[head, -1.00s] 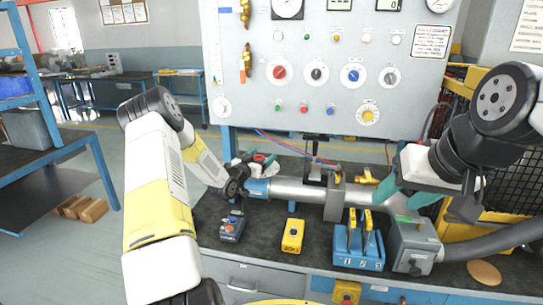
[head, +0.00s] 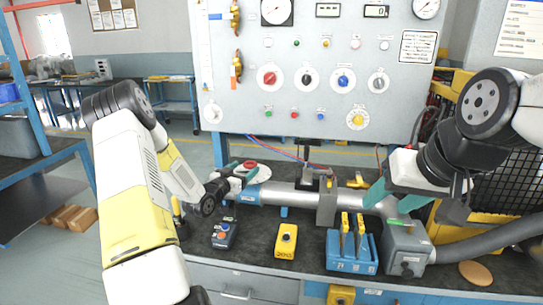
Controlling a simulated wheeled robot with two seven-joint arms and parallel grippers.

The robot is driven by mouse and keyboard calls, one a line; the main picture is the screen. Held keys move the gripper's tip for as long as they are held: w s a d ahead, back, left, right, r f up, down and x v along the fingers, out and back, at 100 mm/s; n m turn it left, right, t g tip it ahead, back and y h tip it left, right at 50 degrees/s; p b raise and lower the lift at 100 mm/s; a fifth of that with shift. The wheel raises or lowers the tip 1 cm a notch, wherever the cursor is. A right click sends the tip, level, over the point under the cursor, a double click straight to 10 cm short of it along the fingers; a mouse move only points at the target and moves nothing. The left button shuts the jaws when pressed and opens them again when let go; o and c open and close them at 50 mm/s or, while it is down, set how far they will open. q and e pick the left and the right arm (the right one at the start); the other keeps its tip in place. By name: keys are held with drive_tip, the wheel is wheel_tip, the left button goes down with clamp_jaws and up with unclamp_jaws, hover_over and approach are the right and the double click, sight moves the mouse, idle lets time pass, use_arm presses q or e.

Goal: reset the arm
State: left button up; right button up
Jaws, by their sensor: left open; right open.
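My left gripper (head: 243,174) is at the left end of the grey blower pipe (head: 275,194), beside a red knob on a pale round plate (head: 257,172). Its teal fingers are open, with no object seen held between them; the wrist hides part of the area behind it. My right gripper (head: 396,199) hangs over the right part of the pipe, above the grey end box (head: 406,249). Its teal fingers are open and apart, pointing down on either side of the pipe; whether they touch it I cannot tell.
On the dark bench stand a small blue-grey control box (head: 224,234), a yellow button box (head: 286,243) and a blue block with yellow levers (head: 351,254). A gauge panel (head: 310,105) rises behind. A grey hose runs off right.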

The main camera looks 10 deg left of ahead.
use_arm(q)
drive_tip(key=s+d+r+n+g+y, duration=0.1)
drive_tip(key=s+d+r+g+y, duration=0.15)
drive_tip(key=s+r, duration=0.5)
drive_tip(key=s+d+r+g+y, duration=0.1)
drive_tip(key=s+r+g+y, duration=0.1)
drive_tip(key=s+r+g, duration=0.35)
drive_tip(key=s+d+r+n+g, duration=0.1)
drive_tip(key=s+d+r, duration=0.1)
drive_tip(key=s, duration=1.1)
drive_tip(key=s+d+r+n+g+h, duration=0.1)
drive_tip(key=s+d+r, duration=0.2)
drive_tip(key=s, duration=1)
drive_tip(key=shift+s+d+r+g, duration=0.25)
drive_tip(key=shift+s+d+g, duration=0.05)
drive_tip(key=shift+d, duration=0.1)
use_arm(e)
drive_tip(key=shift+c, duration=0.4)
